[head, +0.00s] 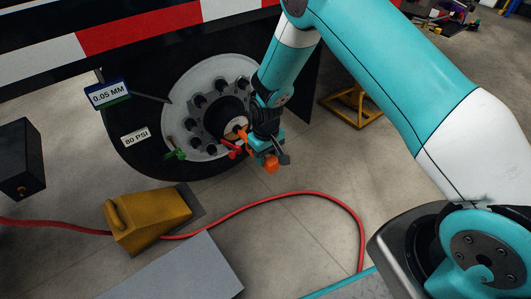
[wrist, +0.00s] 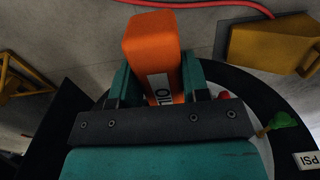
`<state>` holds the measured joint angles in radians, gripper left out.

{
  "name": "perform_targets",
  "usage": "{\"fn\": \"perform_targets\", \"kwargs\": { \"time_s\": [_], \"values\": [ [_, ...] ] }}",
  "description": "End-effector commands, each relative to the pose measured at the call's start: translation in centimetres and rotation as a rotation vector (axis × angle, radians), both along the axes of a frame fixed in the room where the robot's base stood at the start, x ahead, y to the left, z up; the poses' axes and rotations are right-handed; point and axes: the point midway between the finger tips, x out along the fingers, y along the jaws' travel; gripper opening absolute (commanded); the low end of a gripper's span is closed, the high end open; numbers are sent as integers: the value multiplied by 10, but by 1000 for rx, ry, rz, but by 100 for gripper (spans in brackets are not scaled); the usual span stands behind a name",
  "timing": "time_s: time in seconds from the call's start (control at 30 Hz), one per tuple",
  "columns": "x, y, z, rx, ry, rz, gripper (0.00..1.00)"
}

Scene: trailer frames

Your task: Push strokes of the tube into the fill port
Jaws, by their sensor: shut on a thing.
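My gripper (head: 266,143) is beside the wheel hub in the head view. In the wrist view its teal fingers (wrist: 155,85) are shut on an orange block-like body (wrist: 150,40) with a white label, partly hidden by the gripper; the label seems to read OIL. Orange also shows below the gripper (head: 271,163) in the head view, and a thin orange piece (head: 243,134) points toward the hub centre.
A red piece (head: 233,150) and a green piece (head: 175,154) are at the lower hub. A yellow chock (head: 150,220), red hose (head: 300,194) and grey slab (head: 185,270) are on the floor. A yellow stand (head: 352,108) is right of the wheel.

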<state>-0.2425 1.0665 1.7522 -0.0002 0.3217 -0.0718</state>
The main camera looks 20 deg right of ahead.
Motion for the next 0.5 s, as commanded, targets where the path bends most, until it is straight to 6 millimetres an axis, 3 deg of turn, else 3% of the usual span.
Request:
{"fn": "perform_targets", "kwargs": {
  "time_s": [0.5],
  "values": [
    [-24, -8, 2, 0, 0, 0, 9]
  ]
}}
